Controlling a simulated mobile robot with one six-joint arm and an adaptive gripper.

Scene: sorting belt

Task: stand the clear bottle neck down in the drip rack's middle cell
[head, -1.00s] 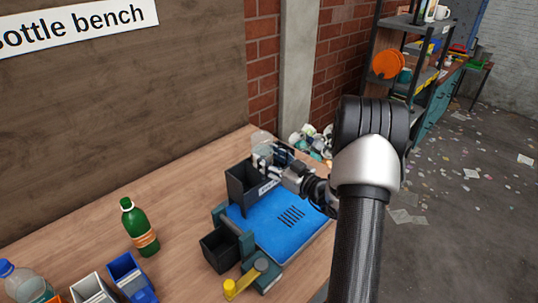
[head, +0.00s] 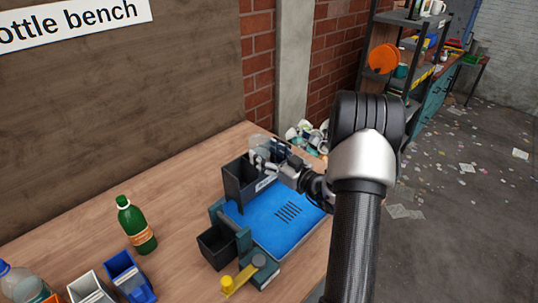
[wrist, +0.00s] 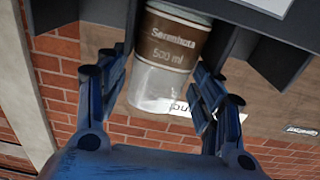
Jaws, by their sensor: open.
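The clear bottle (wrist: 160,85), with a brown label, stands between my fingers in the wrist view. Its base faces my gripper and its neck end is hidden between the dark walls of the drip rack (wrist: 265,45). My gripper (wrist: 158,88) is open, with a finger on each side of the bottle. I cannot tell from the head view which cell holds the neck.
A green bottle (head: 136,226) stands on the bench to the left. A small black bin (head: 217,246) and a yellow lever (head: 228,284) are in front of the rack. Blue and white bins (head: 130,277) sit at the front left. A brick wall is close behind.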

